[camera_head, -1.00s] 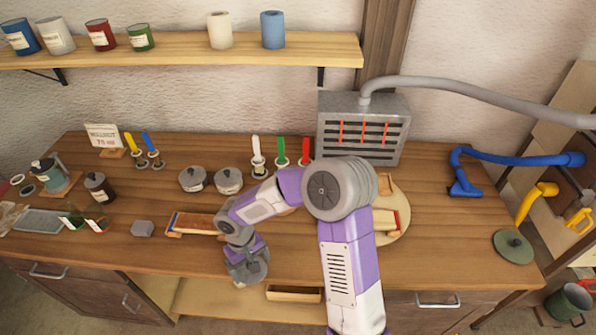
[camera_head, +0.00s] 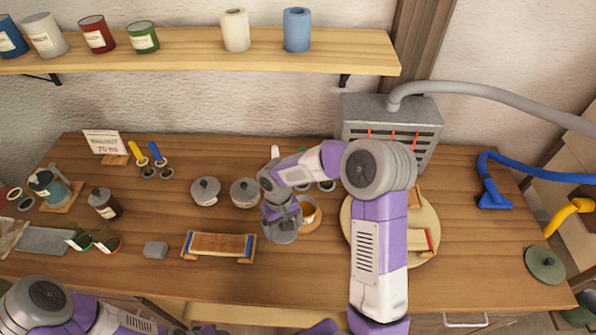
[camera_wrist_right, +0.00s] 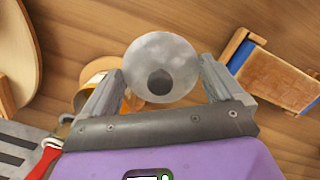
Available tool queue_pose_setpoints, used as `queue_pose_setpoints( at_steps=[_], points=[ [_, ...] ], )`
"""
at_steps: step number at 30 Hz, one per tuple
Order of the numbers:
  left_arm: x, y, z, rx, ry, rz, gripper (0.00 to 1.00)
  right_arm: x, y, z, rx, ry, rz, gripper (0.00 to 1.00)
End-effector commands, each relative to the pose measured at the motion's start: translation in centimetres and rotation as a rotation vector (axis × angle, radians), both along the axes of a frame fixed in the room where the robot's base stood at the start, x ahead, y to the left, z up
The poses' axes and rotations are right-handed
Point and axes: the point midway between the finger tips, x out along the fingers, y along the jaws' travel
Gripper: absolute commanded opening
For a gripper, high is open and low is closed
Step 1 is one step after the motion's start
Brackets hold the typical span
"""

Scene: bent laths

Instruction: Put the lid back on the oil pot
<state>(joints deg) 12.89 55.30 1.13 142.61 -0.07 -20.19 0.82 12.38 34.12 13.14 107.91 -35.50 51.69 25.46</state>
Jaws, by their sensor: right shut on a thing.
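My right gripper (camera_head: 282,222) is shut on a round grey lid (camera_head: 281,236). In the right wrist view the lid (camera_wrist_right: 165,58), with its dark round knob (camera_wrist_right: 160,82), sits between the two fingers (camera_wrist_right: 160,90). An amber-brown pot with a pale rim and label, which looks like the oil pot (camera_head: 309,212), stands on the bench just right of the gripper and is partly hidden by it. In the wrist view the pot (camera_wrist_right: 92,82) shows behind the left finger. The lid is beside the pot, apart from it. My left arm shows at the lower left; its gripper is not clearly visible.
A round wooden board (camera_head: 430,240) is at right, partly behind my arm. A grey steam box (camera_head: 390,125) stands behind.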

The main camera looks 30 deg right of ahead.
Motion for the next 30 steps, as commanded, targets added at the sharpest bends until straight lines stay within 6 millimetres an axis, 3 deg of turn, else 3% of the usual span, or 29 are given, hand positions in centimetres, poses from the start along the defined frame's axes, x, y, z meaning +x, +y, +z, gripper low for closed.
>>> queue_pose_setpoints(
  at_steps=[1,3,12,20,30],
  points=[
    [0.0,0.0,2.5,0.000,0.001,0.000,0.43,1.0,-1.2,2.1,0.000,0.000,-0.006,0.66],
    [0.0,0.0,4.3,0.000,0.002,-0.001,0.43,2.2,-2.8,3.4,0.000,0.001,0.000,0.66],
    [0.0,0.0,9.4,0.000,0.001,0.000,0.43,5.4,-8.4,7.0,-0.005,0.000,0.024,0.66],
    [0.0,0.0,9.8,0.000,0.001,0.000,0.43,5.9,-9.7,7.2,-0.007,0.001,0.032,0.66],
    [0.0,0.0,8.4,0.000,0.002,-0.001,0.43,5.9,-9.7,4.8,-0.007,0.001,0.033,0.66]
  ],
)
